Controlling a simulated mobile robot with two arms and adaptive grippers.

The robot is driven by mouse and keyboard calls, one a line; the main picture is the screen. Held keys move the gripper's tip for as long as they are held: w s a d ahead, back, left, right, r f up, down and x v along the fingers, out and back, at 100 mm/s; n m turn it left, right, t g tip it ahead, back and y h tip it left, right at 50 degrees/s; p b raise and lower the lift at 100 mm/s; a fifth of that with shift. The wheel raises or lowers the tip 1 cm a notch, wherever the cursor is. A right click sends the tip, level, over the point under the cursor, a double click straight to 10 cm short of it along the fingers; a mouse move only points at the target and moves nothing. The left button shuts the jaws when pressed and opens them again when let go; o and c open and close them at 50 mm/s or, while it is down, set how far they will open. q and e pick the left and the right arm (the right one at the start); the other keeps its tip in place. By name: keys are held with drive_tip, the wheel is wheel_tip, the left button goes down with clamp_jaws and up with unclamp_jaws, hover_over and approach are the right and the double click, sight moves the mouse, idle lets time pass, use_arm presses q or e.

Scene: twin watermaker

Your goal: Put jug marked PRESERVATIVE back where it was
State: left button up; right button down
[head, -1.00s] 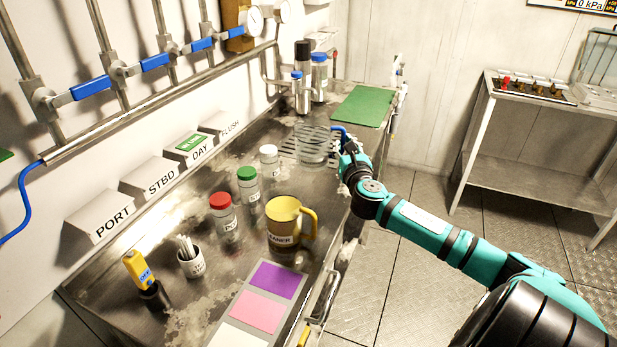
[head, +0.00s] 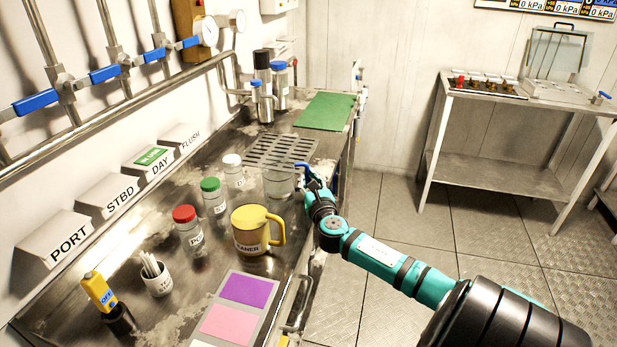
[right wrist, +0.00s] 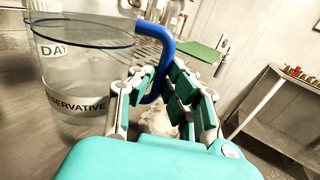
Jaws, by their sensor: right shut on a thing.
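The clear jug marked PRESERVATIVE (head: 279,184) is just in front of the slotted drain grate, right of the white-capped bottle. My right gripper (head: 308,172) is at its right side, shut on its blue handle. In the right wrist view the jug (right wrist: 75,75) looks roughly upright, with "SERVATIVE" readable on its band and a DAY label showing behind the glass. The right gripper's fingers (right wrist: 160,92) are around the blue handle. I cannot tell whether the jug's base touches the counter. My left gripper is out of view.
On the steel counter stand a yellow jug (head: 250,230), bottles with red (head: 188,232), green (head: 214,197) and white (head: 233,172) caps, and a pen cup (head: 156,276). The drain grate (head: 275,150) is empty. A green mat (head: 325,111) lies beyond, with tall containers (head: 279,88) on its left.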

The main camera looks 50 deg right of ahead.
drive_tip(key=c, duration=1.4)
unclamp_jaws()
drive_tip(key=v, duration=1.2)
